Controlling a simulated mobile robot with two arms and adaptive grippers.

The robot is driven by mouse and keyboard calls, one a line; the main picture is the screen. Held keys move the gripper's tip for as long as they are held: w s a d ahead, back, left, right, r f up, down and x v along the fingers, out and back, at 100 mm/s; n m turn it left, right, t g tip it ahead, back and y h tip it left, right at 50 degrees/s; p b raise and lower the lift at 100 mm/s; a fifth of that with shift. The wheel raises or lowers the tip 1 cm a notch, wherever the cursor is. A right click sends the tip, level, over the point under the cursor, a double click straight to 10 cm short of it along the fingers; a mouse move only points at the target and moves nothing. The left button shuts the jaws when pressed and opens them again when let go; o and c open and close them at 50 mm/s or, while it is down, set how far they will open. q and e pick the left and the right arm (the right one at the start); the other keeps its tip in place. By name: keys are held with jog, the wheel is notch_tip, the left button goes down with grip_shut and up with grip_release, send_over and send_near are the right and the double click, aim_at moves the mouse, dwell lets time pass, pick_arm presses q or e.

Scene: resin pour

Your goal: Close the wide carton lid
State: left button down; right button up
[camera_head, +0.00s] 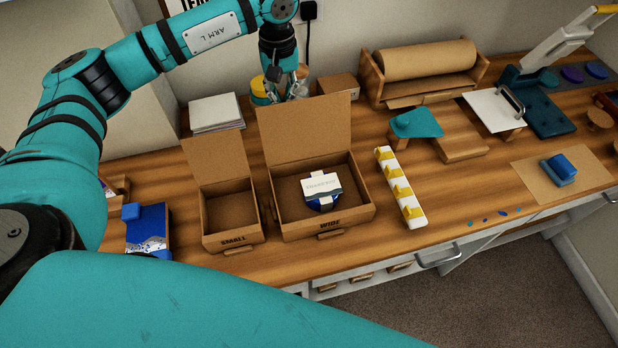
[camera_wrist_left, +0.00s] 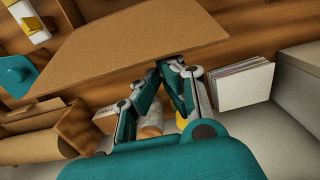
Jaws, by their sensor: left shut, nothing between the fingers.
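The wide carton (camera_head: 328,227) stands on the bench, its label facing the front edge. Its lid (camera_head: 304,130) stands up, open, at the back. My right gripper is not in view.
The small carton (camera_head: 232,228), its lid also open, stands just left. A white rack with yellow pegs (camera_head: 401,188) is close on the right. Behind are a paper stack (camera_head: 216,113), a yellow-banded jar (camera_head: 260,91), a small cardboard box (camera_head: 338,84) and a paper roll (camera_head: 428,60).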

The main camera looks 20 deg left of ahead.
aim_at(285, 105)
pick_arm(q)
notch_tip(285, 105, down, 2)
jog(key=shift+f+b, duration=0.1)
jog(key=shift+b, duration=0.55)
jog(key=shift+s+d, duration=0.85)
jog(key=shift+s, duration=0.3)
jog(key=s+d, duration=0.4)
jog(key=s, duration=0.1)
jog(key=shift+s+d, duration=0.25)
jog(key=shift+s, duration=0.15)
